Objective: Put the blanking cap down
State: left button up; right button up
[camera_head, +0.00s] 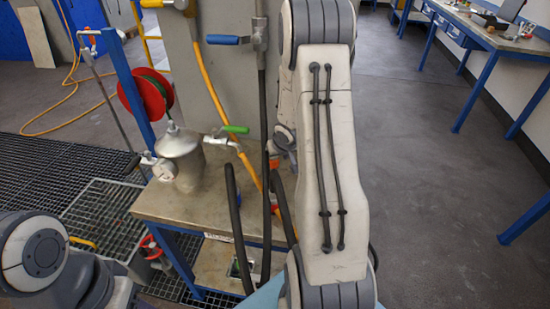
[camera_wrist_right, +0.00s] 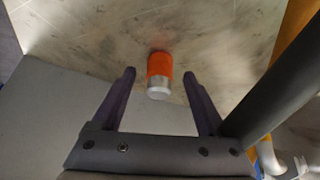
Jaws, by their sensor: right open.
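In the right wrist view, a small cylinder (camera_wrist_right: 159,72) with an orange body, a silver band and a pale end lies or stands on a pale, marked surface. It may be the blanking cap; I cannot tell for sure. My right gripper (camera_wrist_right: 158,76) is open, with one dark finger on each side of the cylinder and visible gaps on both sides. In the head view, my right arm hides most of that gripper and the cylinder. A metal vessel (camera_head: 182,155) stands on the bench (camera_head: 205,213). My left gripper is out of view; only my left arm shows at lower left.
A green-handled valve (camera_head: 235,130) sticks out right of the vessel. Dark hoses (camera_head: 233,215) rise at the bench's front. A blue-handled valve (camera_head: 225,40) and a red reel (camera_head: 152,95) are behind. Open floor (camera_head: 420,180) lies to the right.

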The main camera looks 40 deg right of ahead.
jog(key=p+v, duration=0.4)
jog(key=v, duration=0.6)
jog(key=s+a+r+n+g, duration=0.1)
jog(key=a+r+n, duration=0.15)
jog(key=a, duration=0.75)
jog(key=s+a+r+n, duration=0.15)
jog(key=a+r, duration=0.25)
jog(key=a, duration=0.6)
jog(key=s+a+r+n+g+y, duration=0.1)
jog(key=s+a+r+n+g, duration=0.1)
jog(key=s+a, duration=0.5)
jog(key=s+a+r+n+g+y, duration=0.2)
jog(key=s+a+n, duration=0.3)
jog(key=s+a, duration=0.3)
jog(key=s, duration=0.4)
jog(key=shift+s+a+r+g, duration=0.25)
jog(key=shift+s+a+g, duration=0.05)
